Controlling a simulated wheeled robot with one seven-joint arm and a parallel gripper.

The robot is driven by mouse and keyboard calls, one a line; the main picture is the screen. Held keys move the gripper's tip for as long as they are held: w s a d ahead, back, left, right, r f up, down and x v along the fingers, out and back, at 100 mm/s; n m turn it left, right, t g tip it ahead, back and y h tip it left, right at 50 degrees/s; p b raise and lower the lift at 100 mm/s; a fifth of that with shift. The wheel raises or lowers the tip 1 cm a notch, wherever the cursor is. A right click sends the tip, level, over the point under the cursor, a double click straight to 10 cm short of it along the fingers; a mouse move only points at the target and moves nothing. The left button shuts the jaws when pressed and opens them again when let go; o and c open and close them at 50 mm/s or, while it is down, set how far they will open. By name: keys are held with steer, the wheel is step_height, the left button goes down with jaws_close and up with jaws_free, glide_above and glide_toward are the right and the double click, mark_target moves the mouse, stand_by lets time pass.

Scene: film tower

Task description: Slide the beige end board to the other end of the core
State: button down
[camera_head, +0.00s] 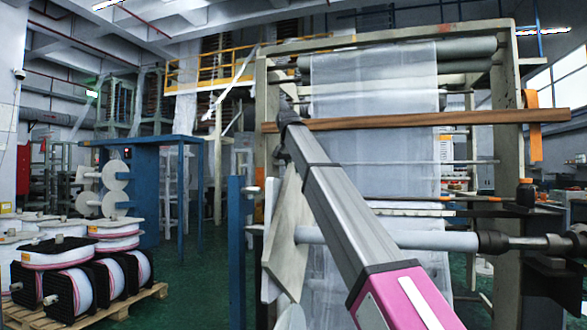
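The beige end board (287,243) is a pale, flat, angular plate seen nearly edge-on, left of the middle of the head view. It stands upright at the left end of the core (430,240), a pale horizontal tube running right to a dark chuck. My silver and pink arm crosses in front of the core and hides part of it and the board's upper right edge. The arm's far end reaches up above the board. My gripper cannot be made out, so whether it touches the board does not show.
A wooden beam (420,121) crosses the film tower's frame above the core. A dark chuck and shaft (520,242) hold the core's right side. A blue post (236,250) stands left of the board. A pallet (95,308) with several film rolls is at lower left; green floor lies between.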

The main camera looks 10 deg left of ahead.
steer(key=s+d, duration=0.1)
steer(key=d, duration=1.3)
stand_by(0.8)
steer(key=shift+s, duration=0.1)
steer(key=s+d, duration=0.1)
steer(key=d, duration=1.3)
steer(key=shift+s+f, duration=0.15)
stand_by(0.6)
steer(key=shift+d, duration=0.1)
steer(key=s+d, duration=0.1)
steer(key=d, duration=1.2)
steer(key=shift+d, duration=0.4)
stand_by(0.5)
